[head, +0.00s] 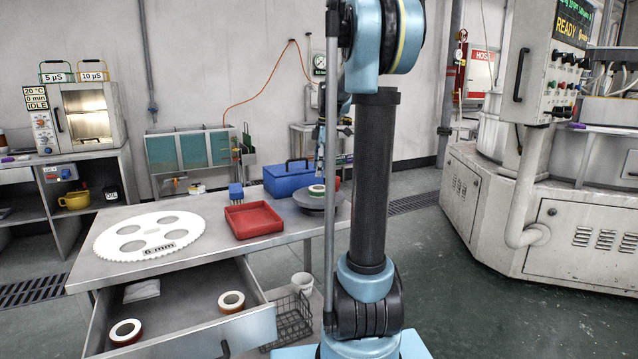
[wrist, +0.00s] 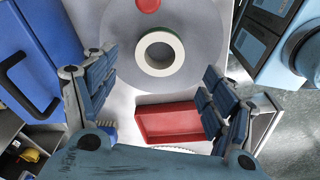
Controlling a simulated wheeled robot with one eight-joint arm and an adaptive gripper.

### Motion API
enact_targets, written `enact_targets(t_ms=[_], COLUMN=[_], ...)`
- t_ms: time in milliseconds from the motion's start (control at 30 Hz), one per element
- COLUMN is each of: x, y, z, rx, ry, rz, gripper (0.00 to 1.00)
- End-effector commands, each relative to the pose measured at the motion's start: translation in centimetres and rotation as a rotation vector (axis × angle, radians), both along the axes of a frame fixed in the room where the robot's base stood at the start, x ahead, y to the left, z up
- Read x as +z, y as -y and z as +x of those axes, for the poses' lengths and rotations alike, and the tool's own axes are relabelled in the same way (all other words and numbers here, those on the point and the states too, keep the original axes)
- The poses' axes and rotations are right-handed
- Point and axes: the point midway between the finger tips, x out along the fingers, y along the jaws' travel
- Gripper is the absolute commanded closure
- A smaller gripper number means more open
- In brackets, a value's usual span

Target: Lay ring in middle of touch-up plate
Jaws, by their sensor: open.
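The touch-up plate (head: 309,205) is a grey round disc on the back right of the steel table. It fills the upper middle of the wrist view (wrist: 120,32). A cream ring with a green outer side (wrist: 142,53) lies flat on it, and also shows in the head view (head: 317,187). In the wrist view the ring looks off the plate's middle, towards my gripper's side. My gripper (wrist: 158,68) is open and empty, its fingers spread to either side of the ring without touching it. In the head view my arm mostly hides the gripper.
A small red object (wrist: 148,4) shows at the plate. A red tray (head: 254,222), a blue brush (head: 236,192) and a blue toolbox (head: 287,180) stand close by. A white toothed disc (head: 112,243) lies at left.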

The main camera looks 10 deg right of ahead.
Motion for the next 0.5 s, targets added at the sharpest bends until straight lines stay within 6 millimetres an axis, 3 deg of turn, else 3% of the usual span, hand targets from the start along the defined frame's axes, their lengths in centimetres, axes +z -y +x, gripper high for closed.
enact_targets(t_ms=[233,500], x=[3.8,5.3], y=[0.5,0.7], z=[0.0,-0.1], rx=[0.000,-0.001], ry=[0.000,0.000], rz=[0.000,0.000], gripper=[0.23,0.23])
